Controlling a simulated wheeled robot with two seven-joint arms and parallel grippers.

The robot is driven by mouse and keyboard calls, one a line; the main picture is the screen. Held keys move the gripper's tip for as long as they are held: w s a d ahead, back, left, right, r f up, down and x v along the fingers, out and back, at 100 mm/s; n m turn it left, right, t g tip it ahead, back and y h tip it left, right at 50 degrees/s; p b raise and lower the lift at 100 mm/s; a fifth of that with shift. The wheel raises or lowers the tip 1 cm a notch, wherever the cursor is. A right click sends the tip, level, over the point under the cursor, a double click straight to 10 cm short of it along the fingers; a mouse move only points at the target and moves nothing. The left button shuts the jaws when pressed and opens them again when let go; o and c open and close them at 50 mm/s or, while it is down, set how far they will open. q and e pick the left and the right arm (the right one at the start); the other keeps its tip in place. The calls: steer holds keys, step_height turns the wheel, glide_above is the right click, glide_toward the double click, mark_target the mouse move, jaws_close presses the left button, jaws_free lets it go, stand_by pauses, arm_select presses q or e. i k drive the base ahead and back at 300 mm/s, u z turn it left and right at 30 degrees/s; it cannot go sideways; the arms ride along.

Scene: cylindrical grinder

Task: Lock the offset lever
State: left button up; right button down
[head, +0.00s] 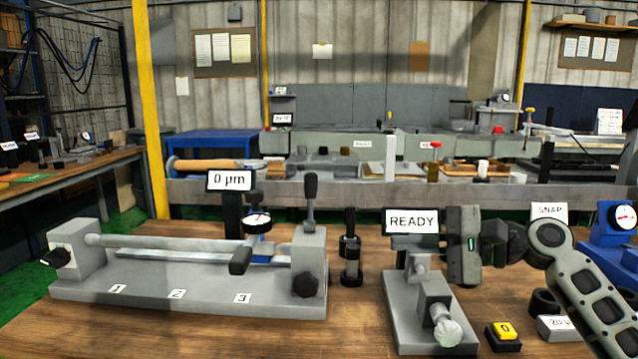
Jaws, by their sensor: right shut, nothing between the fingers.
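A long grey fixture (190,283) with stations 1, 2 and 3 stands at the left of the bench. On its right end block, a lever with a dark handle (311,188) stands upright. A black star knob (305,285) is on the block's front. No label marks which part is the offset lever. My right gripper (418,243) is shut and empty, pointing left above this device; contact cannot be told. My left gripper is out of view.
A 0 µm display (229,180) and dial gauge (258,222) stand at the long fixture. A small dark stand (351,255) is between the two devices. A yellow 0 button (503,331) and blue SNAP gauge (612,240) are at the right. The front left wood is clear.

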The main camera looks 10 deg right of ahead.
mark_target(310, 178)
steer(key=i, duration=0.9)
